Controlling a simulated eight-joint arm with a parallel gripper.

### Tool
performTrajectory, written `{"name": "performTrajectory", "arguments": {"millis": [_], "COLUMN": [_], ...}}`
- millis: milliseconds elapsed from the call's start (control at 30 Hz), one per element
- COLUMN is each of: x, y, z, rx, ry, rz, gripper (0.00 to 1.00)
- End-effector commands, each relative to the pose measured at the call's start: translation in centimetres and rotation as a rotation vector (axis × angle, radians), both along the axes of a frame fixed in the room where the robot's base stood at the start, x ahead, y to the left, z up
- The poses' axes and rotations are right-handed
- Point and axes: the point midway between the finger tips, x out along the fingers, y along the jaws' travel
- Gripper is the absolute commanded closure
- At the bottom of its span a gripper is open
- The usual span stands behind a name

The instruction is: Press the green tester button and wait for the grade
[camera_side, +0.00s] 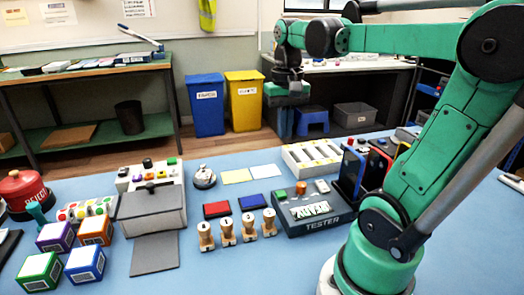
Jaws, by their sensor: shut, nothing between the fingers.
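The dark tester (322,224), marked TESTER on its front, sits on the blue table right of centre. Its green button (281,196) is on the top left, beside an orange-red knob (300,187). A pale display or label (310,210) lies on its front; I cannot read a grade on it. A dark, blue-edged upright thing, perhaps a phone (351,172), stands at the tester's right. My gripper (284,134) hangs above and behind the tester, pointing down, apart from the button. It is shut and empty.
Several wooden pegs (248,227) stand left of the tester, before red (217,209) and blue (252,202) pads. A white slotted tray (313,156) lies behind it. A grey box (152,210) and coloured cubes (42,271) fill the left. The front middle table is clear.

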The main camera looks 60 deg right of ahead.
Motion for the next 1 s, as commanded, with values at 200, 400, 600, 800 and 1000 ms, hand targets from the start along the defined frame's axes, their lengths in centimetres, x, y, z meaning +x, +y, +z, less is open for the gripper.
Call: {"name": "performTrajectory", "arguments": {"millis": [200, 400, 600, 800, 1000], "x": [0.0, 0.0, 0.1, 0.1, 0.1], "y": [0.0, 0.0, 0.0, 0.0, 0.0], "z": [-0.3, -2.4, -5.7, -8.9, -11.6], "rx": [-0.001, -0.001, -0.001, -0.001, -0.001], "ry": [-0.001, -0.001, -0.003, -0.003, -0.003], "rz": [0.002, 0.003, 0.003, 0.003, 0.003], "gripper": [1.0, 1.0, 1.0, 1.0, 1.0]}}
